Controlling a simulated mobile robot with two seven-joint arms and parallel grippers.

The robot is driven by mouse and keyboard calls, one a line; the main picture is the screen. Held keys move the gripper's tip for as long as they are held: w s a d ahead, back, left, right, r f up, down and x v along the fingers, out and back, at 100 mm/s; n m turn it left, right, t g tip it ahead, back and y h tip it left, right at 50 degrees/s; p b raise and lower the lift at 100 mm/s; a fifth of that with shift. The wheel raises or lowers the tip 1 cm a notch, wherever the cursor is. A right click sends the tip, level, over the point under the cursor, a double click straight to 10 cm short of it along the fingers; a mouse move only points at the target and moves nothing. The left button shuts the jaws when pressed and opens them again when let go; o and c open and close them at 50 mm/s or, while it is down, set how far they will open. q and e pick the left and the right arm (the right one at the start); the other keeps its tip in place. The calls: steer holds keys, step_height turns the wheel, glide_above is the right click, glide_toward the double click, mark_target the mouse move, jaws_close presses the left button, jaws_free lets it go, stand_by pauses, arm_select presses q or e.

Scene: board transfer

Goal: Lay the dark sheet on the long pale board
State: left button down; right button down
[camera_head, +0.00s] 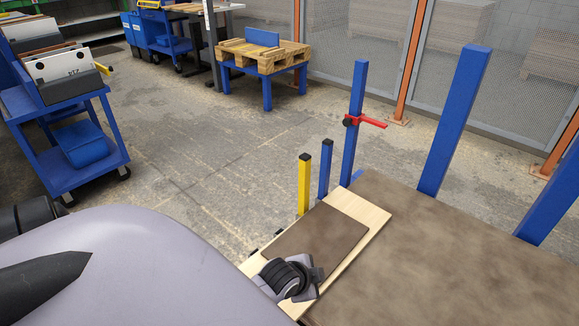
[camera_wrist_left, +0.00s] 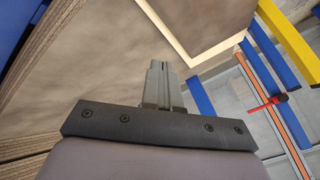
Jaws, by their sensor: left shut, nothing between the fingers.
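The dark sheet (camera_head: 318,236) lies flat on the long pale board (camera_head: 362,208). Pale margins show along its far end and right side. Part of the sheet and the board's near end are hidden by my wrist. In the left wrist view, a corner of the sheet (camera_wrist_left: 208,25) shows inside the pale edge of the board (camera_wrist_left: 181,52). My left gripper (camera_wrist_left: 160,72) is shut and empty, with its fingers together, apart from the sheet and the board in that picture. In the head view its fingertips cannot be made out. My right gripper is not in view.
A large brown stack of sheets (camera_head: 450,250) lies right of the board; its layered edges show in the left wrist view (camera_wrist_left: 62,30). Blue posts (camera_head: 455,120), a yellow post (camera_head: 304,185) and a red clamp (camera_head: 368,121) stand around.

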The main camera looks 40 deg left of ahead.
arm_select(q)
steer(key=s+d+r+n+t+h, duration=0.3)
steer(key=s+d+r+n+h, duration=0.1)
steer(key=s+d+r, duration=0.5)
steer(key=d+r+n, duration=0.1)
steer(key=d+r, duration=0.1)
steer(key=d, duration=0.2)
steer(key=shift+s+d+t+h, duration=0.25)
steer(key=shift+d+t+h, duration=0.05)
steer(key=shift+s+a, duration=0.1)
steer(key=shift+a, duration=0.05)
